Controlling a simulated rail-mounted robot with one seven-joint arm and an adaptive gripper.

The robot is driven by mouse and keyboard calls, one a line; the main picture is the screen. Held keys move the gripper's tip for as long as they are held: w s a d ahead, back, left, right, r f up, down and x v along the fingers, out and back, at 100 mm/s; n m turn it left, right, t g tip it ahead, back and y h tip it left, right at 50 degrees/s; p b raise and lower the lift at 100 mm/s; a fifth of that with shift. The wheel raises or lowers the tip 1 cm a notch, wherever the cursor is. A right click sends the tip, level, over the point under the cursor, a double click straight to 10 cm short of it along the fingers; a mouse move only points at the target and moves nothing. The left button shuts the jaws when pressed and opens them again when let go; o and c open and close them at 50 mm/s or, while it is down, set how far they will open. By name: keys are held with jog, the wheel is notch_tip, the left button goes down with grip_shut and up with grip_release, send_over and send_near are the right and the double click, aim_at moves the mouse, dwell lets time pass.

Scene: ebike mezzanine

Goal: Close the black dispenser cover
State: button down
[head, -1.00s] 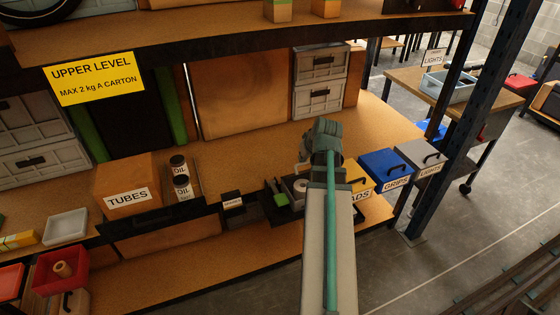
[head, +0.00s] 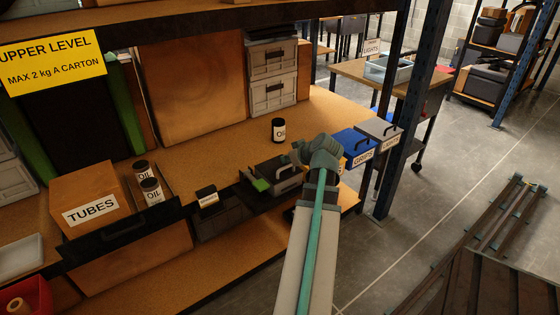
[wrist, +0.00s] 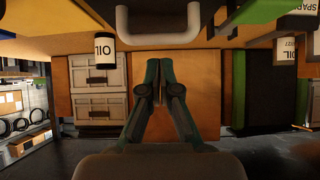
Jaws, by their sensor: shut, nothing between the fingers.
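The black dispenser (head: 277,178) sits on the front edge of the bench in the head view, left of my wrist. Its dark cover, with a bar handle on it, appears down over the box; no roll inside shows. My forearm and wrist hide part of its right side. In the wrist view, which is upside down, a pale U-shaped handle (wrist: 158,37) hangs at the top, just ahead of my gripper (wrist: 159,66). I cannot tell whether that handle is the cover's. My fingers are together and empty, apart from the handle.
A black oil bottle (head: 278,130) stands behind the dispenser. The blue GRIPS bin (head: 355,143) and grey LIGHTS bin (head: 380,130) are to the right, beside a rack post (head: 407,110). A small labelled black box (head: 206,196) and TUBES carton (head: 88,200) are left.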

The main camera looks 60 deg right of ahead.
jog(key=shift+w+f, duration=0.1)
jog(key=shift+w+d+f+b, duration=0.2)
jog(key=shift+w+f+b, duration=0.15)
jog(key=shift+w, duration=0.2)
